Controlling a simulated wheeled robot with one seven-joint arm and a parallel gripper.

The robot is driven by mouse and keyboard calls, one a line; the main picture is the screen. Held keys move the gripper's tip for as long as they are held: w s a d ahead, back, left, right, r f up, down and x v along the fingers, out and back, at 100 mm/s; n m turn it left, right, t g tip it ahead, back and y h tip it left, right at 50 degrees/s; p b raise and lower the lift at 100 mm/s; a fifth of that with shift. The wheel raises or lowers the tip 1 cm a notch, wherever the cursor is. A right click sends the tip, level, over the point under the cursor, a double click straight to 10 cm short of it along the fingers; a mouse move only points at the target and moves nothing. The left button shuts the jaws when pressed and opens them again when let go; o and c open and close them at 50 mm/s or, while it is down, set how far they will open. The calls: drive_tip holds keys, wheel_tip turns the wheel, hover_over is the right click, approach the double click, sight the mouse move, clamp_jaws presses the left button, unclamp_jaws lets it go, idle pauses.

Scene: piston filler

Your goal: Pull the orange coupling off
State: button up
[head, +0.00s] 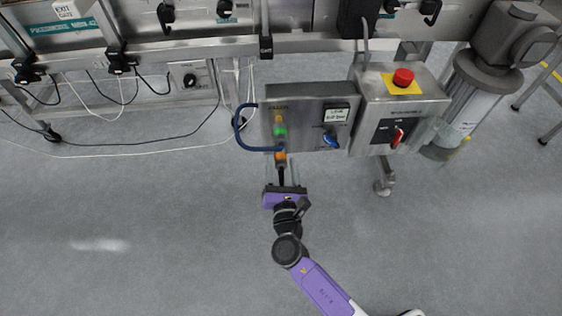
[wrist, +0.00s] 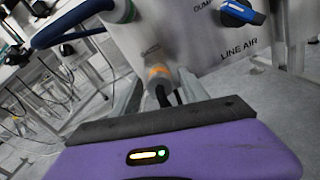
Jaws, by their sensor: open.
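The orange coupling (head: 280,157) is at the lower end of the fittings on the front of the steel box (head: 310,140), under a green fitting (head: 280,131). A blue hose (head: 240,132) loops out to the left and back in near the coupling. In the wrist view the orange coupling (wrist: 158,71) shows just beyond my purple gripper body.
A blue knob (head: 330,139) sits on the box, right of the fittings. A second box with a red button (head: 403,77) and a red switch (head: 397,137) stands to its right. Cables hang at the left. The grey floor (head: 150,220) around my arm is clear.

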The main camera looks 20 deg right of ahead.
drive_tip(key=p+v, duration=0.1)
drive_tip(key=v, duration=0.6)
idle(0.5)
drive_tip(key=s+a+m+g+y, duration=0.35)
drive_tip(key=s+m+y, duration=0.35)
drive_tip(key=s+m, duration=0.55)
drive_tip(key=s+d+r+m+t+h, duration=0.1)
drive_tip(key=s+d+r+m, duration=0.3)
drive_tip(key=s+r+m, duration=0.5)
drive_tip(key=s+d+r+m, duration=0.3)
drive_tip(key=s+r+m, duration=0.5)
drive_tip(key=s, duration=0.3)
wheel_tip(320, 180, up, 25)
drive_tip(key=p, duration=2.6)
